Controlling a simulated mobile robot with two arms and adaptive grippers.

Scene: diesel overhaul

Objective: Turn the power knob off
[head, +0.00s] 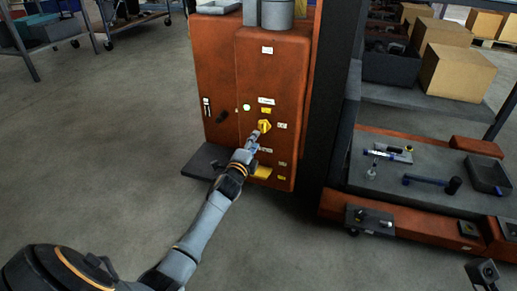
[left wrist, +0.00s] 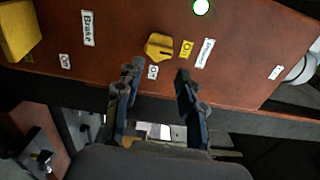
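The yellow power knob (head: 264,126) sits on the front of the orange machine cabinet (head: 275,75). In the left wrist view the knob (left wrist: 160,46) is on the panel near a "Power" label (left wrist: 203,53), with small white and yellow labels beside it. A green light (left wrist: 201,7) is lit on the panel. My left gripper (head: 253,141) is in front of the knob. In the left wrist view its two fingers (left wrist: 158,83) are apart, with nothing between them, and the knob lies just beyond the tips. Which way the knob points is hard to tell.
Another yellow part (left wrist: 15,32) is near the "Brake" label (left wrist: 88,28). A dark plate (head: 205,162) juts out at the cabinet's foot. To the right is a low bench (head: 410,215) with tools. A dark part (head: 482,272) at lower right may be my right gripper.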

